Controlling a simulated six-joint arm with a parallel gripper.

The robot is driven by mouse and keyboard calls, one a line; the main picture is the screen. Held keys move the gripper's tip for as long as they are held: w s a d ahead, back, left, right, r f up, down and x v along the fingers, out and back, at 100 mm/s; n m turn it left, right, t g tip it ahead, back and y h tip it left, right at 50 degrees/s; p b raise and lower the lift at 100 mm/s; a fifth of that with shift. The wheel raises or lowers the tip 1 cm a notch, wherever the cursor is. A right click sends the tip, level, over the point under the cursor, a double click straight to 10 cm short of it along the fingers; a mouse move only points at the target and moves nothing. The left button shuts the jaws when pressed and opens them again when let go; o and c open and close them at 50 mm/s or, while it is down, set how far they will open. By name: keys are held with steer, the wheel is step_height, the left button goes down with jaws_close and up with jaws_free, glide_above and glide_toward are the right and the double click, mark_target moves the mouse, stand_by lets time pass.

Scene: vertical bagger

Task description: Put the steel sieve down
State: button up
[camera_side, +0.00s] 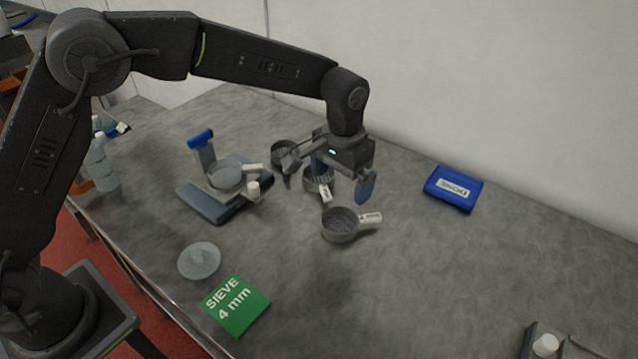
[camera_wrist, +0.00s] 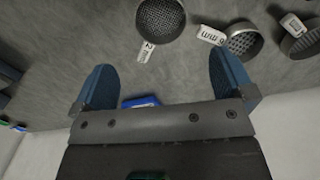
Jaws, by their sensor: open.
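Several round steel-grey sieves with mesh bottoms and white tags are on the grey worktop. In the side view one sieve (camera_side: 340,225) sits in front of my gripper (camera_side: 343,178), another sieve (camera_side: 314,181) is partly hidden behind it, and a third sieve (camera_side: 283,155) is farther back. In the wrist view, sieves tagged 2 mm (camera_wrist: 160,20) and 6 mm (camera_wrist: 243,42) lie beyond my gripper (camera_wrist: 164,84), with another sieve (camera_wrist: 302,42) at the right edge. The blue fingers are wide apart with nothing between them. I cannot tell which sieve the task names.
A green card (camera_side: 236,305) reading "SIEVE 4 mm" lies at the front, near a pale round disc (camera_side: 199,261). A blue-grey stand (camera_side: 208,206) holding a round dish (camera_side: 226,178) is at left. A blue pouch (camera_side: 453,188) lies at right. The worktop's right front is mostly clear.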

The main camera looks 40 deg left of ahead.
steer(key=s+a+r+n+t, duration=0.1)
steer(key=s+a+r+t, duration=0.2)
steer(key=s+a+r, duration=0.9)
steer(key=s+a+t, duration=0.2)
steer(key=s+a, duration=0.3)
steer(key=s, duration=0.9)
steer(key=shift+s+a+n+t, duration=0.2)
steer(key=shift+s+n+t, duration=0.1)
steer(key=shift+n, duration=0.1)
